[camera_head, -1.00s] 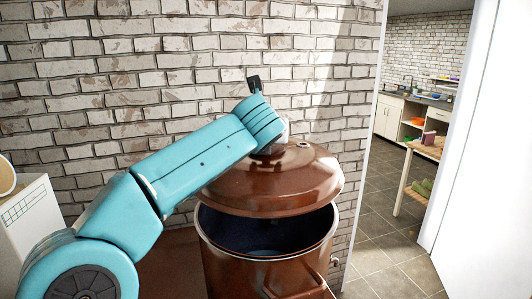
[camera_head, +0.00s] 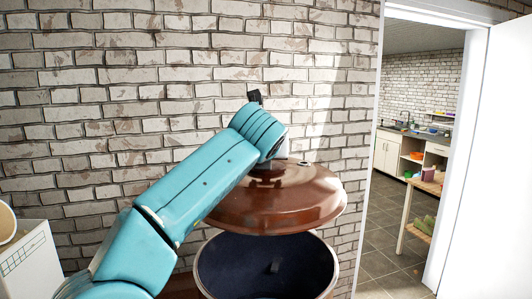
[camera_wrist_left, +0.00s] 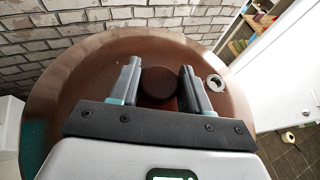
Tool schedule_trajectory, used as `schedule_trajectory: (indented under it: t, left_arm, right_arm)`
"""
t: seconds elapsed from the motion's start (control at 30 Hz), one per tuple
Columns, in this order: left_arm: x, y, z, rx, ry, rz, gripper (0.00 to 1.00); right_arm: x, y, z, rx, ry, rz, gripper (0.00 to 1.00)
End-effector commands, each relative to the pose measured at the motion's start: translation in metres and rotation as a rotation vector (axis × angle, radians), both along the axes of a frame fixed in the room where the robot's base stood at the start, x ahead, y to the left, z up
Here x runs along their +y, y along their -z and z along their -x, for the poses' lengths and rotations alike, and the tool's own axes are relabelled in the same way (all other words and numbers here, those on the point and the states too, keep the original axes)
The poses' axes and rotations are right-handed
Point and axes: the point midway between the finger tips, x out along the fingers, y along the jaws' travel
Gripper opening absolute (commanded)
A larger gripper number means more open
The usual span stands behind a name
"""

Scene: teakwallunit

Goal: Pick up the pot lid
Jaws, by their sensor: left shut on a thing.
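The brown pot lid (camera_head: 290,203) hangs in the air above the brown pot, tilted slightly, with a clear gap between them. The pot (camera_head: 267,235) stands open below, its dark inside showing. My left gripper (camera_head: 280,158) is at the top of the lid, its fingers mostly hidden by my wrist in the head view. In the left wrist view my left gripper (camera_wrist_left: 158,85) is shut on the lid's round dark knob (camera_wrist_left: 159,80), one finger on each side. The lid (camera_wrist_left: 75,75) fills the area beneath the fingers. My right gripper is not in view.
A brick wall (camera_head: 180,60) stands close behind the pot. A white cabinet (camera_head: 30,262) is at the lower left. A doorway at the right opens to a tiled floor (camera_head: 385,240) and a wooden shelf table (camera_head: 408,210). A white door (camera_head: 490,150) stands at far right.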

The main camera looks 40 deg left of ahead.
Motion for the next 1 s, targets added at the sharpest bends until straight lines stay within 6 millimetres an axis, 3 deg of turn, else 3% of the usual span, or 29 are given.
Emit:
schedule_trajectory:
  t: [0.03,0.2,0.5,1.0]
  left_arm:
    - [0.0,-0.011,0.001,-0.006,0.0,-0.002,0.0]
    - [0.001,-0.025,0.001,-0.006,-0.001,-0.002,0.0]
    - [0.0,-0.039,0.001,-0.007,0.0,-0.002,0.0]
    - [0.0,-0.039,0.001,-0.006,0.0,-0.002,0.0]
  right_arm:
    - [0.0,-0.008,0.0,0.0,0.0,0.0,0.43]
    - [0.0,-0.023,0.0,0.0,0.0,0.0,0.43]
    - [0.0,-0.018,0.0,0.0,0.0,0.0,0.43]
    - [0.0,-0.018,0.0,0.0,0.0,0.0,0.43]
